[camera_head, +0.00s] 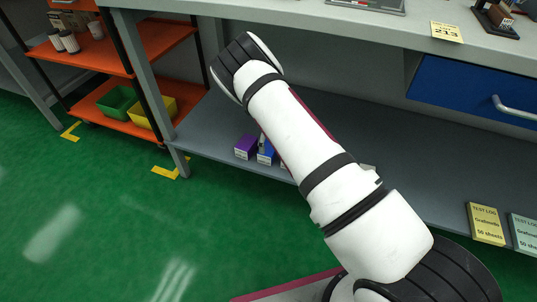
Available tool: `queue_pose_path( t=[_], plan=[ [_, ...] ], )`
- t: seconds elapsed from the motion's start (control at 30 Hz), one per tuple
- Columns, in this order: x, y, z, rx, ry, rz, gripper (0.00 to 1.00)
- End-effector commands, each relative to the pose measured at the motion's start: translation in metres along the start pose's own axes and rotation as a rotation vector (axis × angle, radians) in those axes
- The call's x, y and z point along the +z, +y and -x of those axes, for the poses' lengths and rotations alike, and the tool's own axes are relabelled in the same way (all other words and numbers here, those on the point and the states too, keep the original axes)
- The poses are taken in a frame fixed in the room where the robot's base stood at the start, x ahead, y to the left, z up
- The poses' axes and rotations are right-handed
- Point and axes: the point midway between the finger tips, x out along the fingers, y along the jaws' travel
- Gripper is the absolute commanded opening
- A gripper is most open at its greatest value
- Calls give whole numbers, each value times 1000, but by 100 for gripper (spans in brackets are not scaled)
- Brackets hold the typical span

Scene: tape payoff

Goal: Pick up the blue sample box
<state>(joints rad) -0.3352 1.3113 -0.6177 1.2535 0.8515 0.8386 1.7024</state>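A small blue box (265,152) with a white label stands on the grey lower shelf (205,125) of the workbench, near its front edge. My gripper is not in view; only arm links show, reaching up toward the bench top.
A blue drawer (475,90) hangs under the bench top at right. Yellow (486,224) and pale green (524,233) test log pads stand on the lower shelf. An orange shelf rack (90,55) with green (117,102) and yellow (154,113) bins stands left. The green floor in front is clear.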

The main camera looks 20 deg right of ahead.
Motion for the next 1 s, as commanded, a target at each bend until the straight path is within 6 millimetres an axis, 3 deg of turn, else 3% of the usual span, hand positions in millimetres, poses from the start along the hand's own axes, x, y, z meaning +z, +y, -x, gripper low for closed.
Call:
queue_pose_path(
  t=[0.1, 0.37, 0.7, 0.97, 1.0],
  plan=[
    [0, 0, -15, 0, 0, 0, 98],
    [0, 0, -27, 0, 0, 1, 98],
    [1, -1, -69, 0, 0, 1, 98],
    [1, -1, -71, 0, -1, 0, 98],
    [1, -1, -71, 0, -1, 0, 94]
  ],
)
